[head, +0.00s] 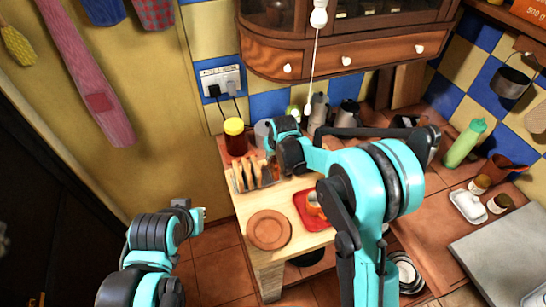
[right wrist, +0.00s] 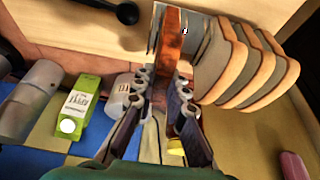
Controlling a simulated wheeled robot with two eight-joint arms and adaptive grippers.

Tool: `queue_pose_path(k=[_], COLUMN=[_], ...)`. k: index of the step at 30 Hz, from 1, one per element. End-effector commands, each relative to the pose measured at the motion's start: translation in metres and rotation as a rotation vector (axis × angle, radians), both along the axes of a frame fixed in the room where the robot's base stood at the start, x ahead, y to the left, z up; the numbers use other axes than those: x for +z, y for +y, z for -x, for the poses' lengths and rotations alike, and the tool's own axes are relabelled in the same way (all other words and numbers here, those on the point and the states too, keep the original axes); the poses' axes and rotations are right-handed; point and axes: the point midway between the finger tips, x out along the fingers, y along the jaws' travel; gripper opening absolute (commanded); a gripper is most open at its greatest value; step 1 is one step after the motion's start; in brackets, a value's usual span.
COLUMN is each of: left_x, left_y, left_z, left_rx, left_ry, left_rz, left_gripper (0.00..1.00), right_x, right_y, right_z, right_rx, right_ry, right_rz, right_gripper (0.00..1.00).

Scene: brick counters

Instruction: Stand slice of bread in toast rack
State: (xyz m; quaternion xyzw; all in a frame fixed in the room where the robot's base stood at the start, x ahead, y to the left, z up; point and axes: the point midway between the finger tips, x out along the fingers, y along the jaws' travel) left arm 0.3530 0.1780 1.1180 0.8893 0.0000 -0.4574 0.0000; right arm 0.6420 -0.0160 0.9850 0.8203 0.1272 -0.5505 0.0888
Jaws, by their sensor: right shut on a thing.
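The toast rack (head: 237,185) stands on the pale wooden counter in the head view, with several slices standing in it. In the right wrist view these standing slices (right wrist: 262,68) are to the right of my gripper. My right gripper (right wrist: 163,88) is shut on a slice of bread (right wrist: 169,38), seen edge-on with a brown crust. The held slice is upright, beside the grey rack plates (right wrist: 193,42) at the rack's end. I cannot tell how deep it sits. My left gripper (head: 194,210) is apart from the rack, low at left; its fingers are unclear.
A round wooden plate (head: 269,230) and a red tray (head: 306,212) lie near the rack. A dark jar with a yellow lid (head: 234,126) stands behind it. A green carton (right wrist: 82,105) shows in the wrist view. The wall cabinet (head: 330,58) hangs above.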

Motion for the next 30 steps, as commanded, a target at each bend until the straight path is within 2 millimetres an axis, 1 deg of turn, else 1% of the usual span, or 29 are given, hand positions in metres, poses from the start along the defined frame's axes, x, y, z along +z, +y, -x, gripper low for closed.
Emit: queue_pose_path(k=[1, 2, 3, 4, 5, 13, 17, 20, 27, 30], left_x=[0.000, 0.000, 0.000, 0.000, 0.000, 0.000, 0.000, 0.000, 0.000, 0.000], left_y=[0.000, 0.000, 0.000, 0.000, 0.000, 0.000, 0.000, 0.000, 0.000, 0.000], left_z=[0.000, 0.000, 0.000, 0.000, 0.000, 0.000, 0.000, 0.000, 0.000, 0.000], left_rx=[0.000, 0.000, 0.000, 0.000, 0.000, 0.000, 0.000, 0.000, 0.000, 0.000], left_ry=[0.000, 0.000, 0.000, 0.000, 0.000, 0.000, 0.000, 0.000, 0.000, 0.000], left_rz=[0.000, 0.000, 0.000, 0.000, 0.000, 0.000, 0.000, 0.000, 0.000, 0.000], left_gripper=[0.00, 0.00, 0.00, 0.00, 0.00, 0.00, 0.00, 0.00, 0.00, 0.00], right_x=[0.000, 0.000, 0.000, 0.000, 0.000, 0.001, 0.009, 0.023, 0.073, 0.089], right_y=[0.000, 0.000, 0.000, 0.000, 0.000, 0.000, -0.001, -0.003, -0.009, -0.011], right_z=[0.000, 0.000, 0.000, 0.000, 0.000, 0.000, 0.003, 0.009, 0.029, 0.035], right_rx=[0.000, 0.000, 0.000, 0.000, 0.000, 0.000, 0.000, 0.000, 0.000, 0.000], right_ry=[0.000, 0.000, 0.000, 0.000, 0.000, 0.000, 0.000, 0.000, 0.000, 0.000], right_rz=[0.000, 0.000, 0.000, 0.000, 0.000, 0.000, 0.000, 0.000, 0.000, 0.000], right_gripper=[0.00, 0.15, 0.26, 0.34, 0.37, 0.37, 0.37, 0.37, 0.37, 0.37])
